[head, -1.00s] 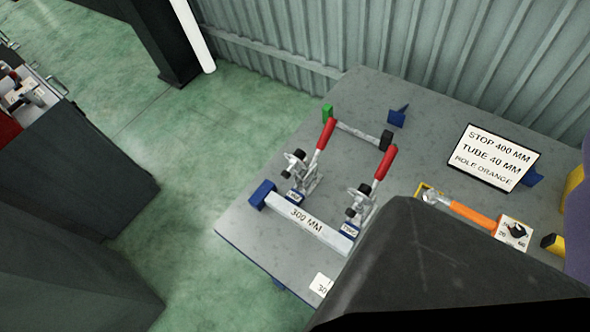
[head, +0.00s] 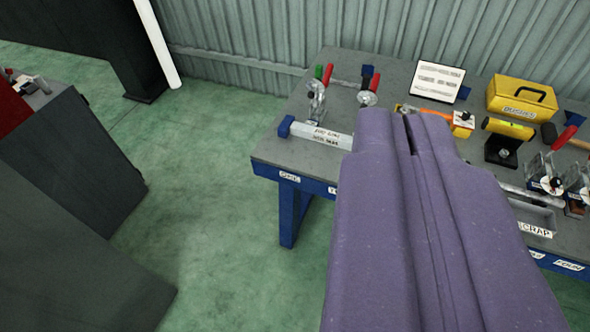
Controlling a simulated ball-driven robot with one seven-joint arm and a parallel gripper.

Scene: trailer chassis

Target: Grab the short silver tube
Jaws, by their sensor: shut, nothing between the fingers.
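My gripper (head: 410,118) is the large purple shape at the centre right; its two fingers are together and empty, pointing at the bench. A short silver tube-like piece (head: 41,85) shows small at the far left, on top of a dark cabinet, well away from my gripper. A silver square tube (head: 322,137) with a printed label lies at the bench's front left, against a blue stop. A thin silver bar (head: 522,193) lies by the scrap tray at the right. I cannot tell for sure which piece is the task's tube. My gripper hides part of the bench.
The grey-topped bench (head: 268,150) has blue legs. On it are red-handled clamps (head: 316,95), a sign (head: 436,82), a yellow toolbox (head: 522,97) and a scrap tray (head: 534,218). Dark cabinets (head: 85,165) stand at the left. Green floor (head: 225,180) between is open.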

